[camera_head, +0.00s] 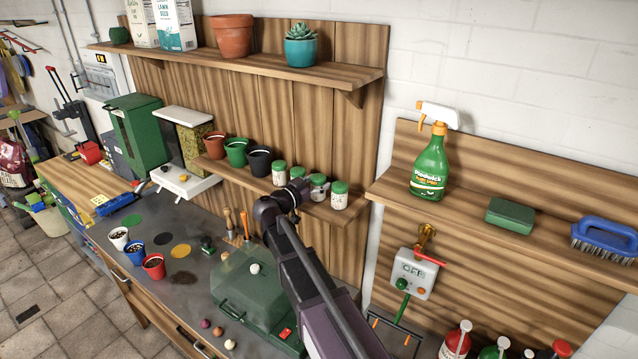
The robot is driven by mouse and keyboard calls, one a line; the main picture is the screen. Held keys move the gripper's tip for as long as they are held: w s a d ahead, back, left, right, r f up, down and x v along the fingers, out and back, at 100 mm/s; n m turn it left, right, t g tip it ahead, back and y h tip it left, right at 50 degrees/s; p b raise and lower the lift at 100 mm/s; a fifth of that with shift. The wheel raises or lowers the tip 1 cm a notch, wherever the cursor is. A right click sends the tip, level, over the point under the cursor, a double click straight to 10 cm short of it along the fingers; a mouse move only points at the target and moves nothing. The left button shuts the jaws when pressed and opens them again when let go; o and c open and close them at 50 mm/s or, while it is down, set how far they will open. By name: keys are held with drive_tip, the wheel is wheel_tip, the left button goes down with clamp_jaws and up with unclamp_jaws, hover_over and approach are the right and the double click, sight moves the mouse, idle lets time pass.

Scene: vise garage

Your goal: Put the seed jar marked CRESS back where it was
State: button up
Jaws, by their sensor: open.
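Several small glass seed jars with green lids stand in a row on the right part of the lower wooden shelf (355,209). One is the leftmost jar (279,174), one the rightmost jar (340,196), and others stand between them. Their labels are too small to read, so I cannot tell which is CRESS. My gripper (299,190) is at the row, in front of the middle jars, and partly hides them. It is open. I cannot tell whether a jar is between its fingers, which are dark and small here.
Red, green and black pots (237,152) stand left of the jars. A spray bottle (430,168) stands on the right shelf. The upper shelf (300,70) overhangs the jars.

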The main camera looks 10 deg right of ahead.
drive_tip(key=shift+r, duration=0.1)
drive_tip(key=shift+r, duration=0.15)
drive_tip(key=v, duration=1.2)
idle(0.5)
